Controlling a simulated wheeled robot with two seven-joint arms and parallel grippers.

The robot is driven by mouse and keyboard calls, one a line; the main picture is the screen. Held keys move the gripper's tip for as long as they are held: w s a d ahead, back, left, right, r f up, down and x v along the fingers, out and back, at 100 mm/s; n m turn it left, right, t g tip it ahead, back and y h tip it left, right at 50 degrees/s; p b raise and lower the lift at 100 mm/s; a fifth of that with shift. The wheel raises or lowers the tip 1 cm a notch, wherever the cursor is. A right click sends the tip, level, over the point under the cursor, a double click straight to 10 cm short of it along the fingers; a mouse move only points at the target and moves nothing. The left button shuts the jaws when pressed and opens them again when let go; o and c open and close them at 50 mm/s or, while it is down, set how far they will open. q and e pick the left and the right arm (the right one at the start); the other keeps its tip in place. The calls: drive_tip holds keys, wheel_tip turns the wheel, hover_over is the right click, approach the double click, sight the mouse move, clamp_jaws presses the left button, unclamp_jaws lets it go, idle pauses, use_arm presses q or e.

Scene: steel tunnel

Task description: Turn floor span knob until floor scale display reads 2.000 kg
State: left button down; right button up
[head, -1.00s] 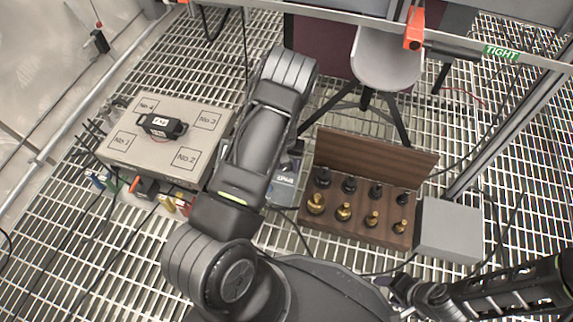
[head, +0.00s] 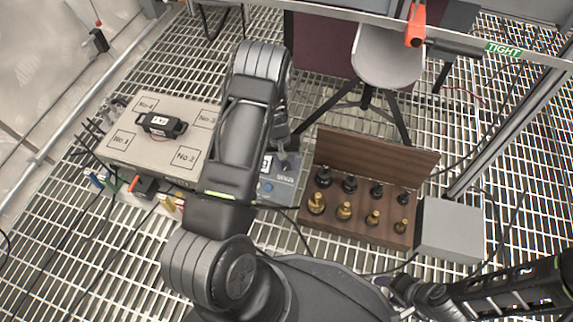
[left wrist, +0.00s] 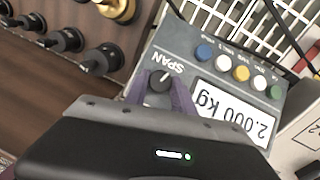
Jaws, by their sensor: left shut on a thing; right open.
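The floor scale's grey-blue indicator box (left wrist: 215,62) lies upside down in the left wrist view. Its display (left wrist: 232,110) reads 2.000 kg. The small black span knob (left wrist: 160,82), marked SPAN, sits beside the display. My left gripper (left wrist: 158,92) is shut on the knob, with a purple finger on each side. In the head view the indicator box (head: 277,188) is partly covered by my left arm, and the left fingertips and knob are hard to make out. My right gripper (head: 415,291) is open and low at the right, away from the box.
A wooden case (head: 345,230) of brass and black weights stands right of the indicator, with a grey box (head: 450,230) beside it. The scale platform (head: 185,118) at left bears a black object (head: 162,125). A stool (head: 388,55) stands behind. Cables cross the grating floor.

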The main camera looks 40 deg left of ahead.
use_arm(q)
drive_tip(key=shift+a+f+n, duration=0.1)
drive_tip(key=shift+n, duration=0.2)
drive_tip(key=shift+h, duration=0.3)
drive_tip(key=c, duration=1.1)
unclamp_jaws()
drive_tip(key=shift+o, duration=0.2)
wheel_tip(320, 180, up, 8)
drive_tip(key=a+p, duration=0.1)
drive_tip(key=p, duration=0.2)
drive_tip(key=shift+s, duration=0.4)
